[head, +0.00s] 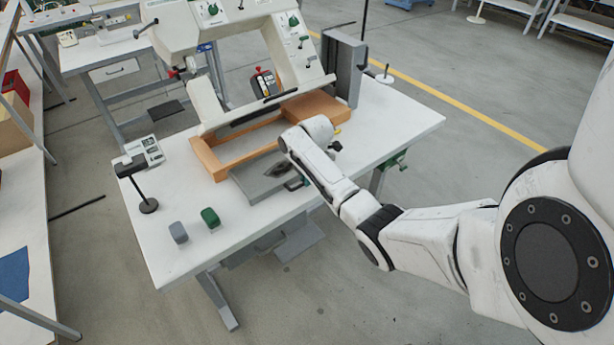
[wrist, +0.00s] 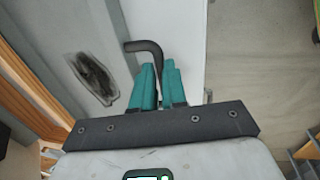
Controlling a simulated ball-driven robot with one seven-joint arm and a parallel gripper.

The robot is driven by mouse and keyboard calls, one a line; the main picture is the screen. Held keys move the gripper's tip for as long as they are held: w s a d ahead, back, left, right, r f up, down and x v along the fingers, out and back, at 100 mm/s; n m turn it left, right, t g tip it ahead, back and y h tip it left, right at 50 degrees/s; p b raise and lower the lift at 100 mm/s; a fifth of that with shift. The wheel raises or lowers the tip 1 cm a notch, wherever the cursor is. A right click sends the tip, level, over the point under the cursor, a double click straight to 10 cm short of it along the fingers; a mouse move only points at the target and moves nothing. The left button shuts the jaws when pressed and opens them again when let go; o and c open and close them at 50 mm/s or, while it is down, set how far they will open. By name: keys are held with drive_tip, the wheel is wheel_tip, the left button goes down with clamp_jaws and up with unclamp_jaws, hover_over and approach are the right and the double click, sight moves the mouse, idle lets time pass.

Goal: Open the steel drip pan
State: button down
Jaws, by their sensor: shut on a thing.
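The steel drip pan (head: 250,182) is a flat grey box-like piece at the front of the press, by the wooden frame on the white table. A dark oval stain marks its top; its grey surface also shows at the left of the wrist view (wrist: 62,62). A dark bent handle (wrist: 146,46) stands at the pan's right edge in the wrist view. My gripper (wrist: 158,68) has its teal fingers shut on this handle, with the bent end sticking out past the tips. In the head view my arm hides part of the pan and most of the grip.
The cream press (head: 185,70) stands over the wooden frame (head: 215,160) behind the pan. A grey block (head: 178,233), a green block (head: 210,218) and a black stand (head: 148,205) are on the table's left part. The table's front strip (head: 175,268) is bare.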

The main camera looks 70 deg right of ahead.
drive_tip(key=shift+s+a, duration=0.1)
drive_tip(key=shift+s, duration=0.05)
drive_tip(key=c, duration=1.2)
unclamp_jaws()
drive_tip(key=shift+o, duration=0.2)
wheel_tip(320, 180, up, 11)
drive_tip(key=s+a, duration=0.1)
drive_tip(key=shift+s+f, duration=0.2)
drive_tip(key=shift+s, duration=0.15)
